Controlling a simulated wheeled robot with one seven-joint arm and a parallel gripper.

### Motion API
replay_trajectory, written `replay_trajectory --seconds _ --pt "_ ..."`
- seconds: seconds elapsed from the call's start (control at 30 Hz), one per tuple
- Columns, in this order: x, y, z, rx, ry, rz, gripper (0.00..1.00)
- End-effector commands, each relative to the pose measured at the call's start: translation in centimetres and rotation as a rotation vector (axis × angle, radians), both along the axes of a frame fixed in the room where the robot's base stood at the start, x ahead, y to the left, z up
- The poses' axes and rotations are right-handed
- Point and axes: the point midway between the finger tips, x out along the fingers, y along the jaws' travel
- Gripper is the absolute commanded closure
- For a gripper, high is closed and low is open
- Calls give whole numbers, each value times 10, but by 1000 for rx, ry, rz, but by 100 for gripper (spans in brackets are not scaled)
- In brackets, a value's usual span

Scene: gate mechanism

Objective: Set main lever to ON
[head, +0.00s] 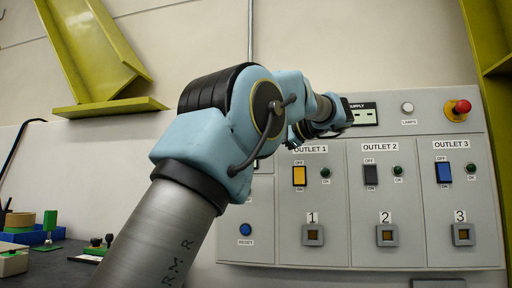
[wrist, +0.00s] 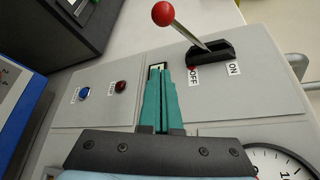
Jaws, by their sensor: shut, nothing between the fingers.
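The main lever (wrist: 185,30) shows in the wrist view as a metal rod with a red ball knob (wrist: 163,14). It rises from a black slotted base (wrist: 211,53) on a grey panel and leans left, toward the side with the OFF label (wrist: 193,75). The ON label (wrist: 234,68) is at the right. My gripper (wrist: 160,72) has its teal fingers shut and empty, pointing at the panel below and left of the lever, apart from it. I cannot make out the lever in the head view, where my arm covers part of the panel.
A red button (wrist: 121,86) and a blue button (wrist: 84,92) are left of my fingers. A round gauge (wrist: 278,165) is at lower right. The head view shows an outlet panel (head: 330,232) with switches and a red emergency knob (head: 462,107).

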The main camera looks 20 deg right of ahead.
Motion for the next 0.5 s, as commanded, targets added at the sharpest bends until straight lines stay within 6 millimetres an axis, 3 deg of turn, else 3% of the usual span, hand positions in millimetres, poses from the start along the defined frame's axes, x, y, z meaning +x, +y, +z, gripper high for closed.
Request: replay_trajectory --seconds 0.37,0.4,0.5 --pt "62 45 -15 1 2 4 100" --pt "65 49 -16 -1 2 1 100" --pt "50 56 -7 -4 1 -2 100"
